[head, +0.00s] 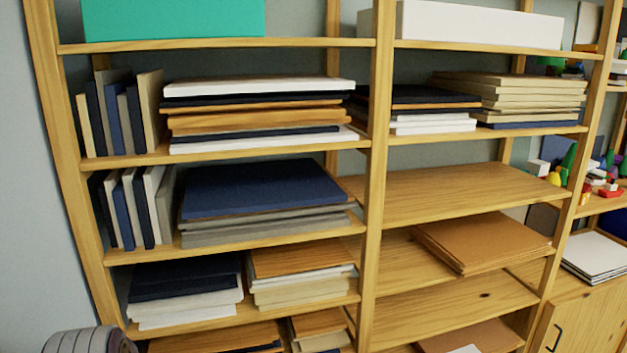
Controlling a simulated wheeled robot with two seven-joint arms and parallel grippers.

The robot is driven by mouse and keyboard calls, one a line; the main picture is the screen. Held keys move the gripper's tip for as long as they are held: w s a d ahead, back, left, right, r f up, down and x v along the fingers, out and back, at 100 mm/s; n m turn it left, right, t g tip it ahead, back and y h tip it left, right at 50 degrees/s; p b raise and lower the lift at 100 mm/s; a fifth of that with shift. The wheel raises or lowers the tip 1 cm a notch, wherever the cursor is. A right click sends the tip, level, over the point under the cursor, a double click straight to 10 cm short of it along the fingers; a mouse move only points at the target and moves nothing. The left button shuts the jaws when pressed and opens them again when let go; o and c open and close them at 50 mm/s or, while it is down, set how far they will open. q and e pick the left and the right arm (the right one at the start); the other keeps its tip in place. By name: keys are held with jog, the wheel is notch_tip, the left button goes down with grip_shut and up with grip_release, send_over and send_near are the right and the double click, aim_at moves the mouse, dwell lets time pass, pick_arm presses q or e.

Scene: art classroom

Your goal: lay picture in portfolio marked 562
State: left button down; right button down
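No number 562 can be read on anything here, so I cannot tell which item is the marked portfolio. Flat folder-like boards lie in stacks on the shelves. Among them are a dark blue stack (262,187), a brown stack (482,240) and a mixed stack (255,108). Upright boards (120,112) stand at the left of one shelf, with more upright boards (132,208) on the shelf below. I cannot pick out the picture. Neither gripper shows; only a grey and black rounded part, probably of my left arm, is at the bottom left.
A wooden shelf unit (378,150) fills the view. A green box (172,18) and a white box (478,25) stand on top shelves. One right-hand shelf (450,192) is empty. A cabinet (585,318) with a dark handle and colourful small objects are at the right.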

pick_arm(q)
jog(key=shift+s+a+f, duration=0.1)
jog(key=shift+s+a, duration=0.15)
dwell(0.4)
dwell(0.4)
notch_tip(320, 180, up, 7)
jog(key=p, duration=0.5)
